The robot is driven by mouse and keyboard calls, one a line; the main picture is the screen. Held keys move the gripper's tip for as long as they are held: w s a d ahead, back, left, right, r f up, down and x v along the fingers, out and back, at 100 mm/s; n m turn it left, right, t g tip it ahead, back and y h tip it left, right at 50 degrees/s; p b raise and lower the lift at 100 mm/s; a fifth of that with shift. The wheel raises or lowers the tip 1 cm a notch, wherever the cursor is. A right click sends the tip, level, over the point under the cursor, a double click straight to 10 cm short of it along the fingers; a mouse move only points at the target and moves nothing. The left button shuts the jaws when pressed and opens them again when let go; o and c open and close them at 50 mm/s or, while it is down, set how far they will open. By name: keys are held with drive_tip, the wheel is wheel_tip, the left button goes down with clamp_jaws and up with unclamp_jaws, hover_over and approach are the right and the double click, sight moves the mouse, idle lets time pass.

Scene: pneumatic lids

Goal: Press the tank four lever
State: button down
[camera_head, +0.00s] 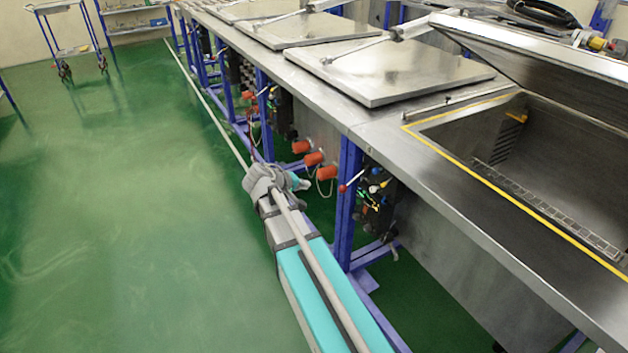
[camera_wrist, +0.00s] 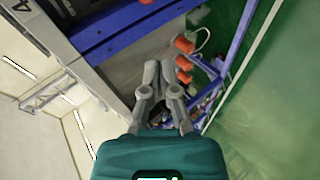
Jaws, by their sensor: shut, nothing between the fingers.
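In the wrist view my gripper (camera_wrist: 160,72) has its grey fingers together with nothing between them. A label "4" (camera_wrist: 22,5) shows on a panel at that view's top left. In the head view, a lever with a red ball (camera_head: 342,188) sticks out under the bench near the open tank. Another red-tipped lever (camera_head: 262,92) sits farther back. I cannot tell which is tank four's. My arm's grey end shows below the bench, apart from both levers.
Orange knobs (camera_head: 313,158) stick out under the bench, near my arm; they also show right of my fingers in the wrist view (camera_wrist: 184,45). Blue legs (camera_head: 347,200) stand close. The nearest tank lid (camera_head: 540,60) is open; flat lids lie behind. The green floor (camera_head: 130,230) is clear.

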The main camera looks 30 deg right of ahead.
drive_tip(key=shift+v, duration=1.05)
drive_tip(key=shift+a+f, duration=0.1)
drive_tip(key=shift+f, duration=0.15)
drive_tip(key=s+a+f+g+y, duration=0.2)
drive_tip(key=s+a+f+y, duration=0.25)
drive_tip(key=s+a, duration=0.25)
drive_tip(key=s+a+f+g+y, duration=0.1)
drive_tip(key=s+a+f+y, duration=0.2)
drive_tip(key=s+a+y, duration=0.35)
wheel_tip(320, 180, up, 13)
drive_tip(key=s+a+p, duration=0.1)
drive_tip(key=p, duration=1.3)
drive_tip(key=shift+s+a+m, duration=0.15)
drive_tip(key=shift+a+m, duration=0.05)
drive_tip(key=shift+m, duration=0.2)
idle(1.2)
